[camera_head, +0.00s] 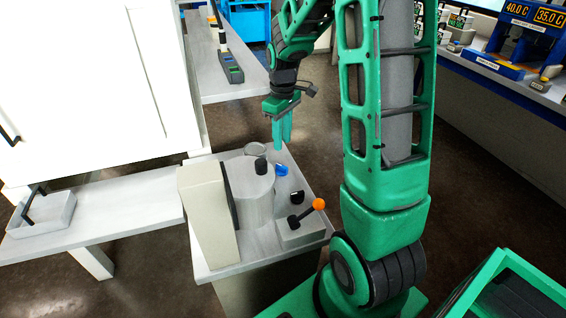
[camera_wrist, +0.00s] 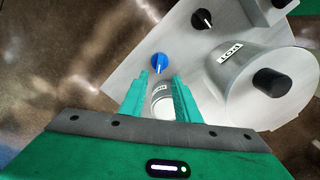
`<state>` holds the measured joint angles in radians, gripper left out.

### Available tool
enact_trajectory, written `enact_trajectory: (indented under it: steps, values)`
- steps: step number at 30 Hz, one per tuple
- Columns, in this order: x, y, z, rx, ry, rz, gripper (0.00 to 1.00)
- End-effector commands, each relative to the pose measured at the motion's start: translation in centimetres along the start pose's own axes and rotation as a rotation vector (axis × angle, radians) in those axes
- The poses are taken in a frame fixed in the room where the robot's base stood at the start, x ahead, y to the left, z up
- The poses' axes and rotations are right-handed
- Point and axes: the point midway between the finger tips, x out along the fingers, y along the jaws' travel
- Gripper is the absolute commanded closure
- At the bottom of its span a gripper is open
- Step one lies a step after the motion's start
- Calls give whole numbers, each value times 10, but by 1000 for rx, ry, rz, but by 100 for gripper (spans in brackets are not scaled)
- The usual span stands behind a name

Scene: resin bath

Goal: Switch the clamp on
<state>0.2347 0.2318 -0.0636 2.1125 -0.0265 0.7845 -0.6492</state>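A grey machine stands on a light bench (camera_head: 225,255). It has a blue knob (camera_head: 281,170) with a white pointer mark, a black knob (camera_head: 297,197), and a lever with an orange ball (camera_head: 318,204). I cannot tell which one is the clamp switch. In the wrist view the blue knob (camera_wrist: 159,63) lies just beyond my fingertips, and the black knob (camera_wrist: 204,19) is further up right. My gripper (camera_head: 281,146) points down above the bench's far side, near the blue knob. In the wrist view my gripper (camera_wrist: 160,77) is open, fingers apart and empty.
A labelled grey cylinder (camera_head: 255,199) with a black top knob (camera_head: 261,165) stands beside the knobs. A small labelled round container (camera_wrist: 162,103) shows between my fingers, below them. A tall pale block (camera_head: 208,212) stands to the left. Floor is open beyond the bench.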

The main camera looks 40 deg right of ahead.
Motion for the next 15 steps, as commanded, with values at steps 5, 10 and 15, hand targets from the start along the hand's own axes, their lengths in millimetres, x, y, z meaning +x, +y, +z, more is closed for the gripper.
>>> enact_trajectory:
  steps: [5, 10, 15]
  values:
    - [22, -1, 1, -1, -4, -3, 71]
    - [52, -1, 2, 0, -5, -4, 71]
    - [80, -1, 1, 1, -4, -2, 71]
